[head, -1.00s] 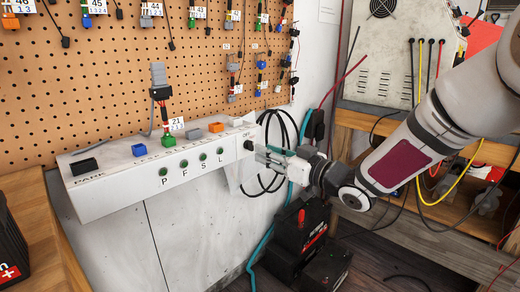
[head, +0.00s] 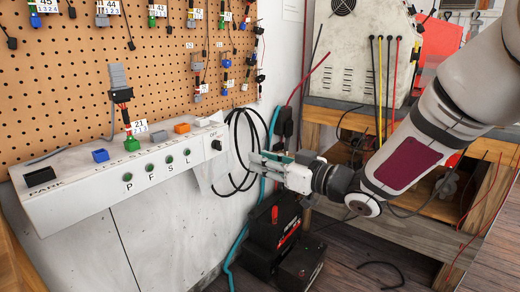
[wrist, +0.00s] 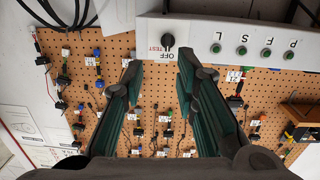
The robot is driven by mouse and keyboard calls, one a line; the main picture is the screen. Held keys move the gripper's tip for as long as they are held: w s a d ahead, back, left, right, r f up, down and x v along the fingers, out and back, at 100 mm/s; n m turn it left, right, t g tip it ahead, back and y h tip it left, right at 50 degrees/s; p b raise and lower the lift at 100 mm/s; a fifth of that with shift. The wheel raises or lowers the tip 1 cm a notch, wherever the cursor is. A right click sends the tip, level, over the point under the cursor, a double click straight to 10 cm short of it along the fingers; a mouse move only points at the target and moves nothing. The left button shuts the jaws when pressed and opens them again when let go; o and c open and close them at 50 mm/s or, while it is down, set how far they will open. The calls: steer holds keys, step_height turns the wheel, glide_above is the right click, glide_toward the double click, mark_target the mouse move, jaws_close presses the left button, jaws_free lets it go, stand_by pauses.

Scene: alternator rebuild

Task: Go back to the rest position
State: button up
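My gripper (head: 262,163) is in front of the right end of the white test box in the head view, pointing left, apart from it. In the wrist view my gripper (wrist: 158,62) shows two dark green fingers spread apart with nothing between them. The white test box (head: 75,200) carries a black knob (head: 216,145) at its right end.
A pegboard (head: 50,110) with hanging connectors is behind the box. A green plug (head: 131,140) tagged 21 sits on the box top. Black cables (head: 240,140) loop near my gripper. A black and red battery unit (head: 275,230) stands below. A wooden bench (head: 345,215) is at right.

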steer(key=s+d+m+g+h, duration=0.1)
steer(key=s+d+m+h, duration=0.35)
steer(key=d+h, duration=0.35)
steer(key=s+d+m+g+h, duration=0.1)
steer(key=s+d+m+h, duration=0.2)
steer(key=s+d+h, duration=0.55)
steer(key=s+f+m+g+y, duration=0.3)
steer(key=s+g, duration=0.6)
steer(key=s, duration=2)
step_height(320, 180, up, 33)
steer(key=t+p, duration=0.3)
steer(key=p, duration=2.8)
steer(key=shift+d+t+p, duration=0.4)
steer(key=shift+d, duration=0.05)
